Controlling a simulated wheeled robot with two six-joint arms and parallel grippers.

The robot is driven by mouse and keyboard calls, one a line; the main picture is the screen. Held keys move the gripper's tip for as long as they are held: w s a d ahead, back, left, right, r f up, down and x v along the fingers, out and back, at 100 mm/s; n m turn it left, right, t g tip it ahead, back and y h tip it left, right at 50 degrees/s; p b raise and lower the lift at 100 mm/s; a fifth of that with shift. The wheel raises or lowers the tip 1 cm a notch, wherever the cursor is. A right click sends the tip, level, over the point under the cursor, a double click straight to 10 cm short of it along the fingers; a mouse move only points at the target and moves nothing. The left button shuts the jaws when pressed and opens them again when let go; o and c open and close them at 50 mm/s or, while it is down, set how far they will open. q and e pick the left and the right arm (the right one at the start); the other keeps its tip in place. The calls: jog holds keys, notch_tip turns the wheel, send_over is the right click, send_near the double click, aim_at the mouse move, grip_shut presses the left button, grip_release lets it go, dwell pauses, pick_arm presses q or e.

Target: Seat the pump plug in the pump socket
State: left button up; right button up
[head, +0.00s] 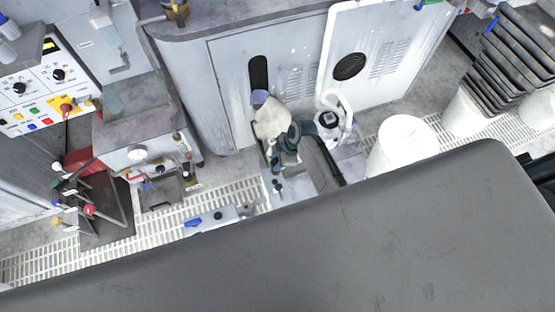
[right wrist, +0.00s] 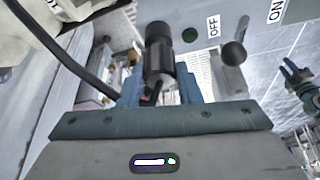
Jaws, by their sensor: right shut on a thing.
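The pump plug (right wrist: 160,52) is a black ribbed cylinder in the right wrist view. My right gripper (right wrist: 160,88) is shut on it, with a blue finger on each side. In the head view my right gripper (head: 279,172) is a small dark shape near the middle, and the plug cannot be made out there. The plug's far end points toward a grey panel (right wrist: 215,50) with OFF and ON labels, a green dot and a lever. I cannot make out the pump socket or tell whether the plug touches it.
A black cable (right wrist: 62,48) crosses the upper left of the wrist view. In the head view a white bucket (head: 403,140) stands right of my gripper, and a grey cabinet (head: 230,90) rises behind it. A light box (head: 225,215) with a blue part lies lower left.

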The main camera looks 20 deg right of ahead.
jog(key=shift+f+b, duration=0.45)
jog(key=shift+f, duration=0.35)
jog(key=o, duration=1.1)
jog(key=shift+r, duration=0.1)
jog(key=b+v, duration=0.1)
jog(key=v, duration=0.9)
jog(key=shift+d+r, duration=0.15)
jog(key=shift+r, duration=0.2)
